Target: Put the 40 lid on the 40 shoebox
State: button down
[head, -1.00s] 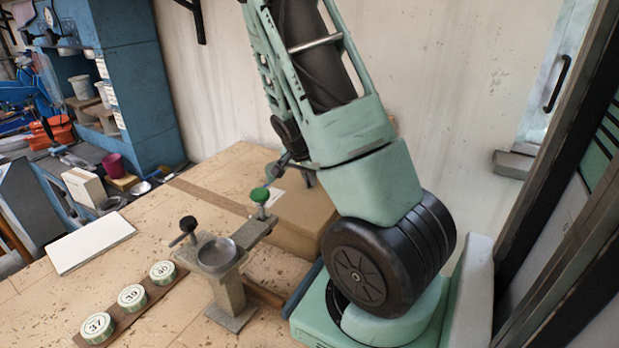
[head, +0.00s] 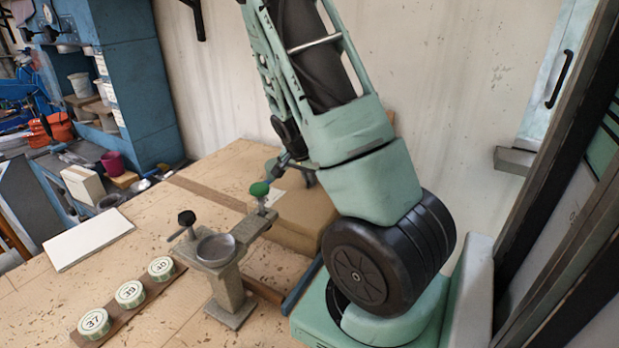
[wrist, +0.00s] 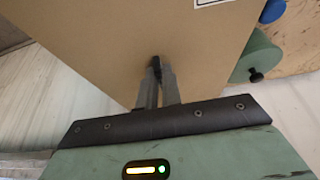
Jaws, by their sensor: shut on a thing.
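A brown cardboard piece (head: 305,208) with a white label lies behind the metal stand at the right of the bench. I take it for the lid or the lidded box; its number is not legible. In the wrist view its broad brown face (wrist: 90,50) fills most of the picture, with part of a white label at the top edge. My gripper (wrist: 157,68) is shut on a small dark part against this face. In the head view my gripper (head: 291,166) is small and partly hidden behind my arm. I cannot make out a separate 40 shoebox.
A metal stand with a shallow dish (head: 216,248), a green knob (head: 259,189) and a black knob (head: 187,218) stands close by. Round tins marked with numbers, one reading 37 (head: 94,322), sit on a wooden strip. A white flat panel (head: 88,240) lies at the left.

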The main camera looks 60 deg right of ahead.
jog(key=c, duration=1.5)
grip_release()
jog(key=b+v, duration=0.1)
jog(key=v, duration=1.6)
jog(key=shift+a+r, duration=0.15)
jog(key=shift+s, duration=0.15)
